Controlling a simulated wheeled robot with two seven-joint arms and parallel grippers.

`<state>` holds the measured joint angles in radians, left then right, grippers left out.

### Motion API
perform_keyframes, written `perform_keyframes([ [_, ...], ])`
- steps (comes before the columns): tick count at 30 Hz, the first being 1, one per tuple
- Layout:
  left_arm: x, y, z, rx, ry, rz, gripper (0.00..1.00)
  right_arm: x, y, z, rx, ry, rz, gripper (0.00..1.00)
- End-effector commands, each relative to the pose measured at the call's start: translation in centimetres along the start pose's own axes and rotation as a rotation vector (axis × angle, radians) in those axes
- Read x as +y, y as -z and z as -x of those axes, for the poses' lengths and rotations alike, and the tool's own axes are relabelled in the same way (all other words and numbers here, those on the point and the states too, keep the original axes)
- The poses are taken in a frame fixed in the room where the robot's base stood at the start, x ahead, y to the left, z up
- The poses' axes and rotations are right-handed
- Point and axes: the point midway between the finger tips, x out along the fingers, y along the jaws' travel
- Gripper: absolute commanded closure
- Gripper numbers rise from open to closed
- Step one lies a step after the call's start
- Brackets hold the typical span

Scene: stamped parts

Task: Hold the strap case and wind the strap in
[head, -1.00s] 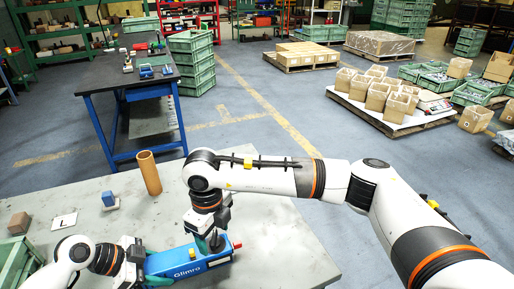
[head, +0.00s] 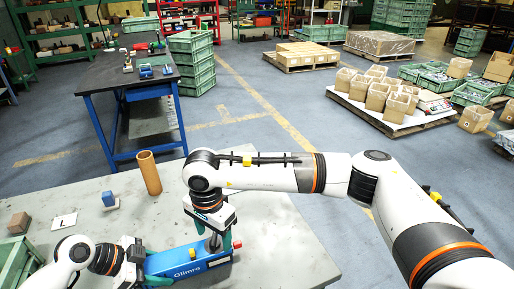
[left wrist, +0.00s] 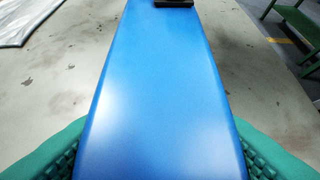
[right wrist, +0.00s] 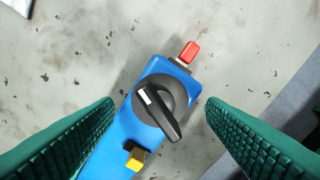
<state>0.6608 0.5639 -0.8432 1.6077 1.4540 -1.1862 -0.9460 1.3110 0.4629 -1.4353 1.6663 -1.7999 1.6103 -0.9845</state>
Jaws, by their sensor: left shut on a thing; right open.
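The blue strap case (head: 176,264), lettered "Glimro", lies on the grey table. My left gripper (head: 143,270) is shut on its left part; in the left wrist view the blue case (left wrist: 160,90) fills the space between the green fingers. My right gripper (right wrist: 160,108) is open above the case's other end, its green fingers on either side. Between and beyond them are a black crank knob (right wrist: 162,108) with a white mark, a yellow button (right wrist: 135,158) and a red tab (right wrist: 189,52) at the end. The fingers appear clear of the knob.
On the grey table (head: 280,235) stand a cardboard tube (head: 149,173), a blue-and-white block (head: 109,200), a brown block (head: 19,222), a white card marked "L" (head: 64,221) and a green crate (head: 15,262). The table's right side is clear.

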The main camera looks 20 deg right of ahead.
Motion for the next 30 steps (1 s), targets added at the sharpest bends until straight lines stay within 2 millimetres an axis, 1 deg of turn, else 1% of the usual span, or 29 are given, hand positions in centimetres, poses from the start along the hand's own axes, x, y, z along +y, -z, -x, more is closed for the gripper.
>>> perform_keyframes([
  [3, 0.0, 0.0, 0.0, 0.000, 0.001, 0.000, 0.83, 0.0, 0.0, 0.0, -0.001, -0.001, 0.169, 0.35],
  [20, 0.0, 0.0, 0.0, 0.000, 0.000, 0.000, 0.83, 0.0, 0.0, 0.1, 0.000, -0.001, 0.988, 0.35],
  [21, 0.0, 0.0, 0.0, 0.000, 0.000, 0.000, 0.83, 0.1, 0.0, 1.3, -0.003, -0.004, 0.978, 0.35],
  [30, 0.0, 0.0, 0.0, 0.000, 0.000, 0.000, 0.83, 0.1, 0.0, 7.3, -0.003, -0.004, 0.974, 0.35],
])
